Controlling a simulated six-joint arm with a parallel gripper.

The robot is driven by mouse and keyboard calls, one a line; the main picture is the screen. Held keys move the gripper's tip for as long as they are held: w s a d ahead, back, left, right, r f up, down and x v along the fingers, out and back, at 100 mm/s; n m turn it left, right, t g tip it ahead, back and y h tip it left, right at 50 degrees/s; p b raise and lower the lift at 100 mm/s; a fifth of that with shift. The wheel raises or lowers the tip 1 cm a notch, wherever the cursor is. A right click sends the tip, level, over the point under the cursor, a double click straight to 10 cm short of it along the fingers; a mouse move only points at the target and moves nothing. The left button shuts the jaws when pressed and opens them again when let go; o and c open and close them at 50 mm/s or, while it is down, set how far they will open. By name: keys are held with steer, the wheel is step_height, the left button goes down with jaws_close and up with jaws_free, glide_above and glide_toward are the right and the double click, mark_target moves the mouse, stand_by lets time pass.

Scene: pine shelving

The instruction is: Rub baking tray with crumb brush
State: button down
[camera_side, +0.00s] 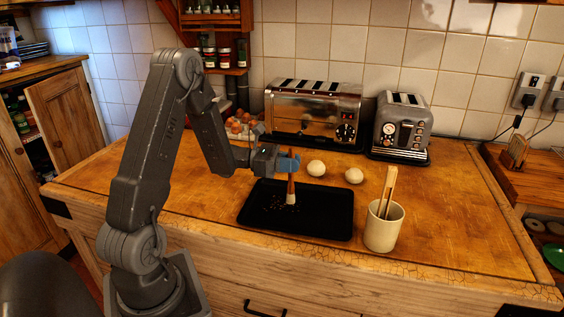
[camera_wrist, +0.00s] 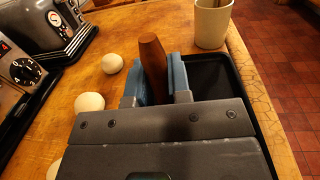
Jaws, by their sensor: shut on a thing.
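The black baking tray (camera_side: 325,222) lies flat on the wooden counter, with light crumbs on its left part. The crumb brush (camera_side: 291,188) has a brown handle and pale bristles. My gripper (camera_side: 290,164) is shut on its handle and holds it upright over the tray. The bristle end is at the tray surface; I cannot tell whether it presses on it. In the wrist view the brush handle (camera_wrist: 153,55) stands between the blue fingers (camera_wrist: 160,82), and part of the tray (camera_wrist: 211,73) shows beyond. The bristles are hidden there.
A cream cup (camera_side: 383,229) holding wooden utensils stands just right of the tray. Two pale round things (camera_side: 316,168) (camera_side: 354,175) lie behind it. A large toaster (camera_side: 313,112) and a smaller toaster (camera_side: 402,125) stand at the back. The counter's right side is clear.

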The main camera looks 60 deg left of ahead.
step_height(320, 180, up, 8)
steer(key=w+d, duration=0.2)
steer(key=shift+w+d+f, duration=0.2)
steer(key=shift+w, duration=0.1)
stand_by(0.5)
stand_by(0.5)
